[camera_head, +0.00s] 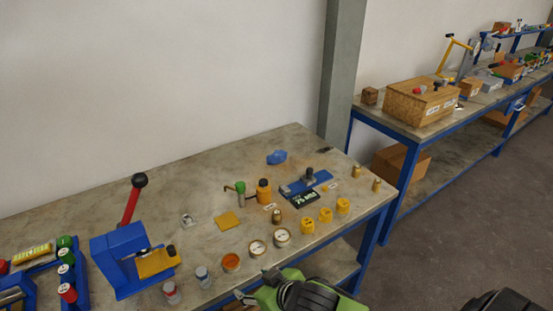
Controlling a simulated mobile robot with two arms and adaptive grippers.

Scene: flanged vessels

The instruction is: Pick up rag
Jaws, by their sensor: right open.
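A crumpled blue cloth (277,157), which looks like the rag, lies near the back edge of the workbench (180,190), towards its right end. My right gripper (254,286), green and black, is at the bottom of the view by the bench's front edge. It is open and well apart from the blue cloth, with several items between them. Nothing shows between its fingers. My left gripper is not in view.
A blue press (122,262) with a red lever stands at the left. Yellow pieces (325,215), tins (257,248), an orange bottle (264,190) and a blue device (306,183) crowd the middle and right. A yellow square (228,221) lies flat. The back left is clear.

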